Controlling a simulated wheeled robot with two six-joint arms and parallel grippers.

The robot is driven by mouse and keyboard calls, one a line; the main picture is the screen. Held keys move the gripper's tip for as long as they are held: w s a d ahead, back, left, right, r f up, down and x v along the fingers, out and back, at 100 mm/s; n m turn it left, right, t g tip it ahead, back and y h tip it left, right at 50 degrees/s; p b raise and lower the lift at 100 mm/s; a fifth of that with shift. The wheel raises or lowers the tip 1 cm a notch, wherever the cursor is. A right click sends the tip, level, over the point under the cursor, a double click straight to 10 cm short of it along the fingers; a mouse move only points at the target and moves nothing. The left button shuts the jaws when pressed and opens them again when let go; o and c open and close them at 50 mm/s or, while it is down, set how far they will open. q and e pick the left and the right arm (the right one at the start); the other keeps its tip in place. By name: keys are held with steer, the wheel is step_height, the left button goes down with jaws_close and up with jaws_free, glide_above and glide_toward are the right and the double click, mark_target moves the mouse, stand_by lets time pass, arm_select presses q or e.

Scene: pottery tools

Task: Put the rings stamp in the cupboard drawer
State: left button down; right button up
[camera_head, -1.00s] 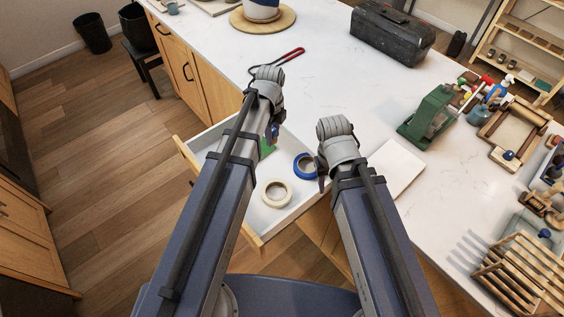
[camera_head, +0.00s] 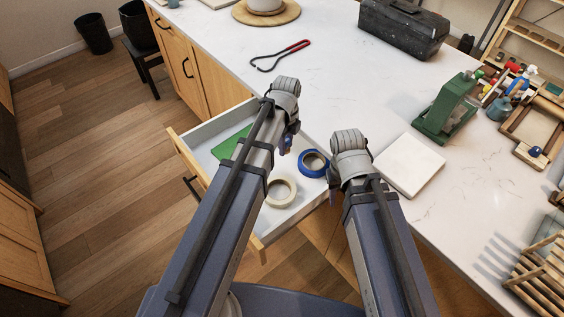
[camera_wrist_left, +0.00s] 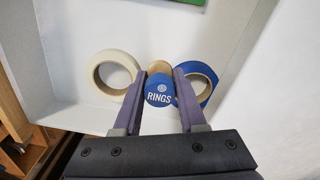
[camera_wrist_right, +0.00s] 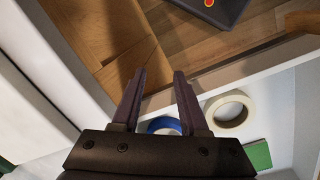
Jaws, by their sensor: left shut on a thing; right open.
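The rings stamp (camera_wrist_left: 159,92), with a blue round face lettered "RINGS" and a wooden part behind it, is held between the fingers of my left gripper (camera_wrist_left: 160,82). In the head view my left gripper (camera_head: 289,142) is over the right part of the open cupboard drawer (camera_head: 214,131). The stamp is mostly hidden there by the wrist. The drawer's pale inside (camera_wrist_left: 58,62) lies beneath the stamp in the left wrist view. My right gripper (camera_wrist_right: 158,78) is open and empty, at the drawer's right end near the counter edge.
The drawer holds a cream tape roll (camera_head: 270,193), a blue tape roll (camera_head: 303,165) and a green flat piece (camera_head: 230,143). On the counter are a white slab (camera_head: 410,165), a green tool (camera_head: 446,110), a red-handled tool (camera_head: 285,50) and a dark toolbox (camera_head: 403,28).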

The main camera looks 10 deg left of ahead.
mark_target(285, 168)
arm_select(q)
steer(key=shift+f+b, duration=3.95)
steer(key=shift+f, duration=0.5)
steer(key=shift+f, duration=0.2)
steer(key=shift+c, duration=2.3)
jaws_free()
steer(key=shift+r, duration=0.1)
